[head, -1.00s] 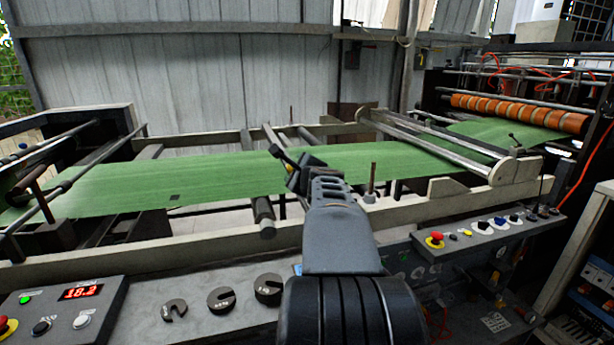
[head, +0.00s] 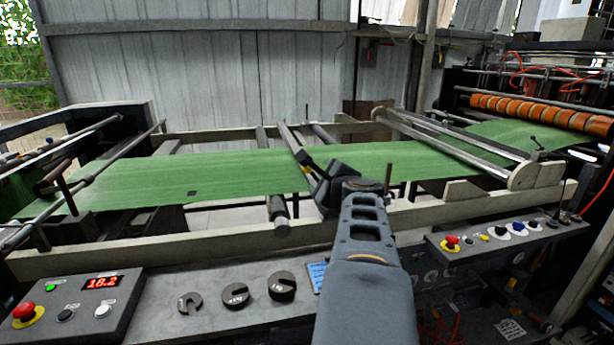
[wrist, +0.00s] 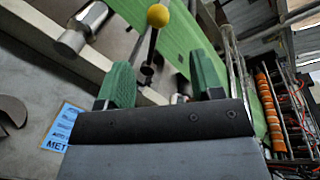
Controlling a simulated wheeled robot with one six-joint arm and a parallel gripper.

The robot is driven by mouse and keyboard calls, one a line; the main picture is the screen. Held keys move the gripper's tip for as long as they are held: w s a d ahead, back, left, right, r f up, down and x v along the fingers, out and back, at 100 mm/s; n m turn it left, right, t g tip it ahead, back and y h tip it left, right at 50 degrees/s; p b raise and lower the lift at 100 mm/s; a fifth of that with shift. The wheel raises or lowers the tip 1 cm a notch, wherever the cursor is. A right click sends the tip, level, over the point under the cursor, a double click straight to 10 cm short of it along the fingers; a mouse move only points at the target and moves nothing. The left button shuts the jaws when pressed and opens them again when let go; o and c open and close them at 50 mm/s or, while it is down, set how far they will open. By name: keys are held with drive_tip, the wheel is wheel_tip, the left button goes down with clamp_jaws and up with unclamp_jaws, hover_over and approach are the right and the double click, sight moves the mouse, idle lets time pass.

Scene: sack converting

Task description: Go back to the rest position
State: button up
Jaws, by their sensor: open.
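My gripper (head: 318,180) is in the middle of the head view, in front of the green sack web (head: 240,172) and above the machine's near rail. In the wrist view my gripper (wrist: 163,85) shows two green finger pads spread apart, with nothing held between them. A yellow ball knob (wrist: 157,15) on a thin rod stands beyond the pads, in line with the gap. I cannot tell its distance from the fingertips. In the head view, my own gripper hides part of that area.
A panel with a red display (head: 101,283) stands at the front left. Dark slotted weights (head: 235,294) lie on the near ledge beside a blue label (head: 317,276). A button panel (head: 505,232) is at the right. An upright pin (head: 388,179) stands right of my gripper. Orange rollers (head: 540,113) are at far right.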

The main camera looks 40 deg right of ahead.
drive_tip(key=w+a+f+n+g+y+p, duration=0.15)
drive_tip(key=a+n+y+p, duration=0.25)
drive_tip(key=a+n, duration=0.4)
drive_tip(key=w+a+f+n+g+y+p, duration=0.15)
drive_tip(key=a+n+y+p, duration=0.35)
drive_tip(key=a, duration=0.6)
drive_tip(key=s+a+f+n+g+h+p, duration=0.2)
drive_tip(key=s+a+n+g+p, duration=0.5)
drive_tip(key=n, duration=1)
drive_tip(key=s+a, duration=0.2)
drive_tip(key=a, duration=0.1)
drive_tip(key=shift+s+f+g, duration=0.25)
drive_tip(key=shift+f+g, duration=0.1)
drive_tip(key=shift+g, duration=0.05)
